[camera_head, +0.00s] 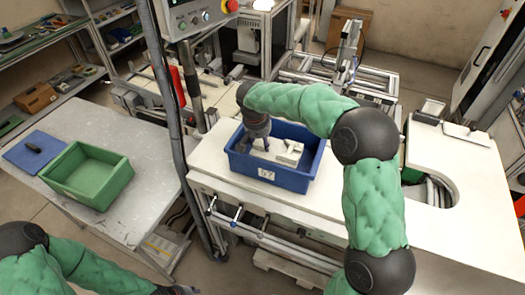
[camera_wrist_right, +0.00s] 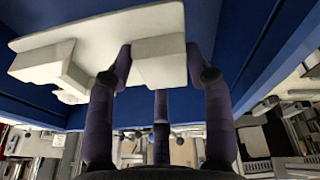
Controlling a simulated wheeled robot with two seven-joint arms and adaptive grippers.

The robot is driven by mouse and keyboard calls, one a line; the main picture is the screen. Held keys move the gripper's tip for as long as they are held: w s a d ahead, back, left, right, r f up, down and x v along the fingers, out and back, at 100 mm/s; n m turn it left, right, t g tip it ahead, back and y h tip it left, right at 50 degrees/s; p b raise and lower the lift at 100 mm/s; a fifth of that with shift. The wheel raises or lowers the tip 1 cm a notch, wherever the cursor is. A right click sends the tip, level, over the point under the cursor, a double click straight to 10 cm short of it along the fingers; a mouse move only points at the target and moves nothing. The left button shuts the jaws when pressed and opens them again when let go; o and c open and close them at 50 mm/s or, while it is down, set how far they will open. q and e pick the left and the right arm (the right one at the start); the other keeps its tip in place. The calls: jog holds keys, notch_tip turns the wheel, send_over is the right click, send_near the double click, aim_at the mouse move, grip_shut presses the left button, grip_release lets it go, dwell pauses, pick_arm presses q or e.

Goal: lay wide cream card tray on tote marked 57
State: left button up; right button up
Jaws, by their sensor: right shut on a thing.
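The blue tote marked 57 (camera_head: 288,181) stands on the white bench, its label facing front. The cream card tray (camera_head: 287,154) is inside the tote's opening, with raised block-like parts on it. My right gripper (camera_head: 259,143) reaches down into the tote from its back left and is shut on the tray. In the right wrist view, the fingers of my right gripper (camera_wrist_right: 160,75) press against the pale tray (camera_wrist_right: 110,55), with the blue tote walls (camera_wrist_right: 275,40) around it. Whether the tray touches the tote's floor cannot be told. My left gripper (camera_head: 178,290) is mostly cut off at the bottom edge.
A dark post and cable stand between table and bench.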

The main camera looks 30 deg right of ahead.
aim_at(261, 150)
notch_tip(261, 150, down, 5)
jog(key=shift+r+b, duration=0.1)
jog(key=shift+b, duration=0.4)
jog(key=shift+r, duration=0.1)
jog(key=shift+f, duration=0.2)
jog(key=o, duration=1.3)
jog(key=shift+c, duration=0.2)
